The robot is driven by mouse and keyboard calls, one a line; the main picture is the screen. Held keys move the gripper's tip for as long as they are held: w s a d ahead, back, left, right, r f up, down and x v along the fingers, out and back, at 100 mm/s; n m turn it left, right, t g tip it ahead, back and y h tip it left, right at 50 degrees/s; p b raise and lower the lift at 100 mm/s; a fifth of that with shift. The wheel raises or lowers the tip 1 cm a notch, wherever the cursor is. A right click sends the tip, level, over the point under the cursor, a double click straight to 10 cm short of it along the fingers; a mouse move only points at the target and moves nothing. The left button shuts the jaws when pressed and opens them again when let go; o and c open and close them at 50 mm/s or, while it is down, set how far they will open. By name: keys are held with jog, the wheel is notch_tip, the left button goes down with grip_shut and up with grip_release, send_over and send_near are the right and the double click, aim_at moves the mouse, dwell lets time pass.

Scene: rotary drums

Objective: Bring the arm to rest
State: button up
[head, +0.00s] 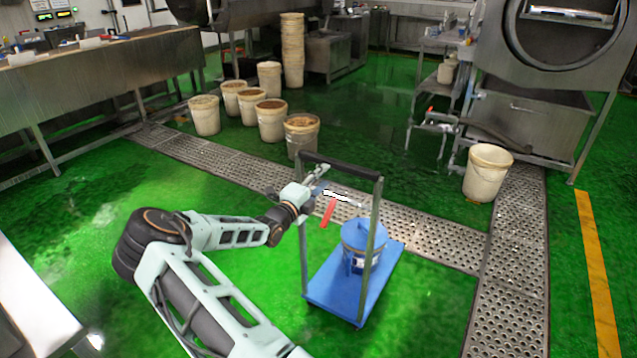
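My arm reaches from the bottom of the head view up and to the right, bent at a dark elbow joint. My gripper (321,190) is at the cart's handle frame, near its left post; I cannot tell whether it touches it. The fingers are small and partly confused with the frame, so I cannot tell open from shut. A red strip (328,213) and a small white piece (337,196) show beside the gripper; I cannot tell whether either is held.
A blue cart (335,302) with a dark handle bar (341,166) carries a blue-lidded drum (364,238). Several pale buckets (205,116) stand behind it. Another bucket (487,172) is at right by steel machinery (530,115). A steel table (100,85) is at left. Green floor is open around the cart.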

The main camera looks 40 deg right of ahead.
jog(key=shift+v, duration=1.1)
